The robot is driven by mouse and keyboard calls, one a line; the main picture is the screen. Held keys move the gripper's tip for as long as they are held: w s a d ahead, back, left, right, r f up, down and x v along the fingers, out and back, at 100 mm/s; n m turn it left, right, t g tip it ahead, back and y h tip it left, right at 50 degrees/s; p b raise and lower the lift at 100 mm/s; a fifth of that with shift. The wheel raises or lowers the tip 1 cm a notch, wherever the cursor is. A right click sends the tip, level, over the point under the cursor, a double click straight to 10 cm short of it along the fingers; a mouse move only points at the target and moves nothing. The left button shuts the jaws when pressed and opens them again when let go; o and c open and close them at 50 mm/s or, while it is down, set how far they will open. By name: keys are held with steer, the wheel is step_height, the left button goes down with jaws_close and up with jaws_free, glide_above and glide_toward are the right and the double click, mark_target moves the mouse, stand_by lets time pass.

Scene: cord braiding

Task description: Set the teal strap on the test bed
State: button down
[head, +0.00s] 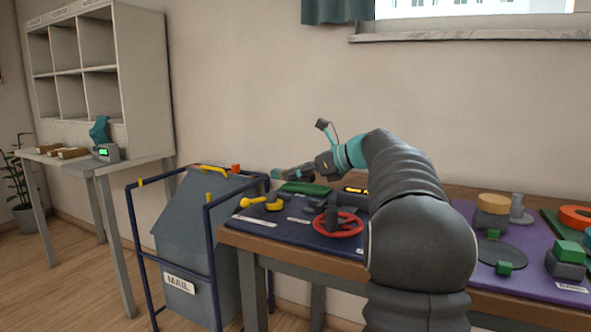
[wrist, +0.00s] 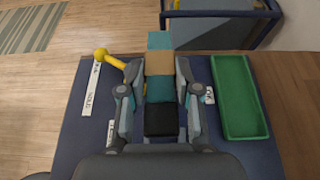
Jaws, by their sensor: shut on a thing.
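My gripper (wrist: 160,76) is shut on the teal strap (wrist: 160,89), a straight piece with teal and tan sections that sticks out past the fingertips in the wrist view. A black block-like part lies behind it between the fingers; I cannot tell whether it belongs to the strap. In the head view my gripper (head: 295,172) is above the far left of the blue work mat (head: 285,228), and the teal end of the strap shows at its tip, pointing left. I cannot tell which surface is the test bed; no readable label names it.
A green tray (wrist: 242,98) and a yellow lever (head: 258,204) lie below the gripper, with a red wheel (head: 338,224) nearer. A blue-framed mail bag (head: 200,240) stands left of the table. A purple mat (head: 520,275) holding several blocks is right of my arm.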

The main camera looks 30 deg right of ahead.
mark_target(298, 206)
steer(key=shift+f+b, duration=0.25)
steer(key=shift+b, duration=0.1)
steer(key=shift+d+f+b, duration=0.25)
steer(key=shift+f+b, duration=0.8)
steer(key=shift+b, duration=0.15)
step_height(298, 206, down, 2)
steer(key=b, duration=0.3)
steer(key=shift+f, duration=0.2)
steer(key=shift+s+r+p, duration=0.1)
steer(key=shift+r+p, duration=0.1)
steer(key=shift+p, duration=0.4)
steer(key=shift+f, duration=0.15)
steer(key=shift+f, duration=0.55)
steer(key=shift+f, duration=0.4)
steer(key=c, duration=0.7)
jaws_free()
